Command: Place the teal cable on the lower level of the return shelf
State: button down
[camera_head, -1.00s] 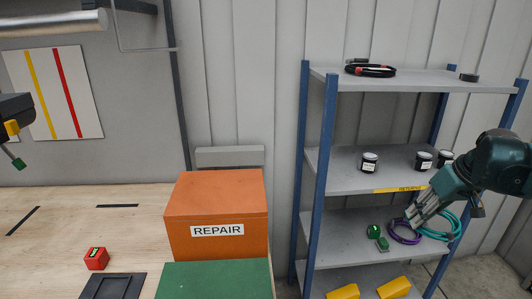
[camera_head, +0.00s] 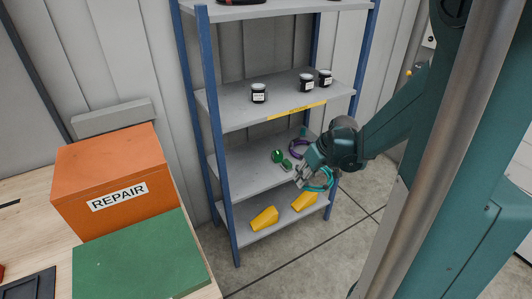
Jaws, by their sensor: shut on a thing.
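The teal cable (camera_head: 328,178) is a coil at the right end of the shelf level below the yellow-labelled one. My gripper (camera_head: 301,179) is shut on it, at the front edge of that level, and covers part of the coil. I cannot tell whether the coil rests on the board or hangs in front of it. The return shelf (camera_head: 213,130) is a grey rack with blue posts. Its yellow label (camera_head: 297,111) is on the level with the jars. The lowest visible level (camera_head: 250,238) holds two yellow items.
A purple cable (camera_head: 296,149), a green round item (camera_head: 277,156) and a green block (camera_head: 287,165) lie close to my gripper. Several dark jars (camera_head: 259,93) stand one level above. The orange REPAIR box (camera_head: 110,185) and a green surface (camera_head: 140,258) are at left.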

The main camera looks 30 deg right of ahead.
notch_tip(320, 180, down, 16)
jog(key=shift+f, duration=0.2)
dwell(0.5)
jog(key=shift+w, duration=0.1)
jog(key=p, duration=0.4)
send_near(246, 176)
jog(key=s+f, duration=0.2)
jog(key=f, duration=0.1)
jog(key=shift+s+d, duration=0.3)
jog(key=shift+d, duration=0.05)
jog(key=w, duration=0.2)
jog(key=w+a, duration=0.1)
jog(key=w, duration=0.1)
jog(key=shift+w+a, duration=0.15)
jog(key=shift+w, duration=0.05)
jog(key=shift+s+f, duration=0.15)
jog(key=shift+f, duration=0.15)
jog(key=c, duration=2.2)
grip_release()
